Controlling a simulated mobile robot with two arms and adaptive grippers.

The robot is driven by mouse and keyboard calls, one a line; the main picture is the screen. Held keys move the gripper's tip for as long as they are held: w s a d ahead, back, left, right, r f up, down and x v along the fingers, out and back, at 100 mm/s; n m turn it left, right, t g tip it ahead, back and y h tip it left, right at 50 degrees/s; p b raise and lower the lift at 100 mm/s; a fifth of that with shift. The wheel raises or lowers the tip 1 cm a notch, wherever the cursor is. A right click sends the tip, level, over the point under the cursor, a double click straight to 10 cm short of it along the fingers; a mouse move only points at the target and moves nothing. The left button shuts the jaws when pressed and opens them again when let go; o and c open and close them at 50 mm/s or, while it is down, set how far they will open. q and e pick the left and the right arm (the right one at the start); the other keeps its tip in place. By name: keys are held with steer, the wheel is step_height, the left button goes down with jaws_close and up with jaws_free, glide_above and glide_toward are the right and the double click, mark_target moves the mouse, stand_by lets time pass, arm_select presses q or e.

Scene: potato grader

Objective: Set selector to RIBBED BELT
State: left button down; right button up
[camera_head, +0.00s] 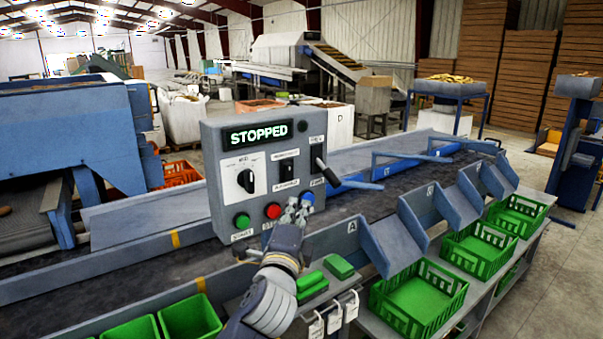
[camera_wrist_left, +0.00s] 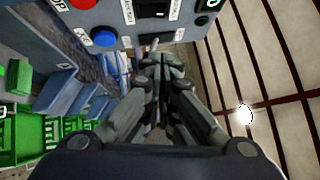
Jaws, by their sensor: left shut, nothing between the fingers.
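A grey control box (camera_head: 215,150) stands over the belt with a lit STOPPED display (camera_head: 258,134). Its face has a round black knob (camera_head: 246,180) on a white plate, with a mark on the knob, and a black switch (camera_head: 287,168) between small labels. I cannot read which of them says RIBBED BELT. The switch partly shows in the left wrist view (camera_wrist_left: 152,10). My left gripper (camera_head: 297,210) is shut and empty, in front of the panel's lower right, close to the blue button (camera_head: 307,199). In the left wrist view its closed fingertips (camera_wrist_left: 160,58) point at the panel; contact is unclear.
A green button (camera_head: 242,221) and red button (camera_head: 273,211) sit low on the panel. A black lever (camera_head: 325,171) sticks out at its right side. Green crates (camera_head: 418,299) stand at the right.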

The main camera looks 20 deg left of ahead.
arm_select(q)
steer(key=p, duration=0.3)
glide_toward(293, 170)
steer(key=w+d, duration=0.3)
steer(key=d, duration=0.1)
steer(key=w+a, duration=0.1)
steer(key=a+r+p, duration=0.1)
steer(key=w+a, duration=0.1)
steer(key=shift+w+r, duration=0.3)
steer(key=shift+w, duration=0.05)
arm_select(e)
steer(key=r, duration=0.2)
steer(key=s+r, duration=0.1)
steer(key=r, duration=0.1)
steer(key=shift+d+r, duration=0.1)
steer(key=shift+r, duration=0.15)
arm_select(q)
steer(key=shift+w+a+r+p, duration=0.3)
steer(key=shift+a+r+p, duration=0.1)
steer(key=shift+r+p, duration=0.35)
steer(key=shift+f, duration=0.4)
arm_select(e)
steer(key=shift+a+r, duration=0.3)
steer(key=shift+r, duration=0.05)
arm_select(q)
steer(key=shift+d, duration=0.1)
